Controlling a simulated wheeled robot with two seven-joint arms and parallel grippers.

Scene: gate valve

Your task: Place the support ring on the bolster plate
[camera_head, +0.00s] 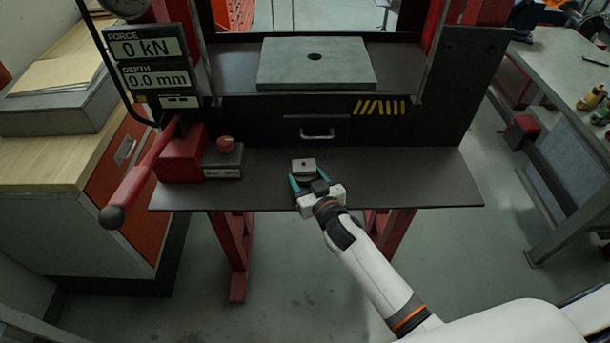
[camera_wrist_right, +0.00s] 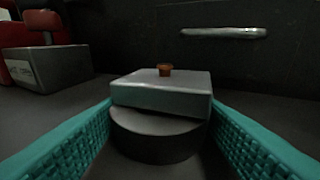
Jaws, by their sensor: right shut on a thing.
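My right gripper (camera_head: 307,181) is over the press's front shelf, its teal fingers on either side of a small stack. In the right wrist view the stack is a dark round piece, which looks like the support ring (camera_wrist_right: 155,142), under a grey square block (camera_wrist_right: 160,95) with a small copper-coloured plug (camera_wrist_right: 165,70) on top. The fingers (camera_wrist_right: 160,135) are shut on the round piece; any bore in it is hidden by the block. The bolster plate (camera_head: 345,75) is a pale grey slab with a dark centre hole, lying bare on the press bed behind. My left gripper is not in view.
The front shelf (camera_head: 410,180) is clear right of the stack. Left of it stand a small block with a red knob (camera_head: 226,145) and a red lever (camera_head: 140,180). A drawer handle (camera_head: 317,135) is on the press front below the bed. Red uprights flank the bed.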

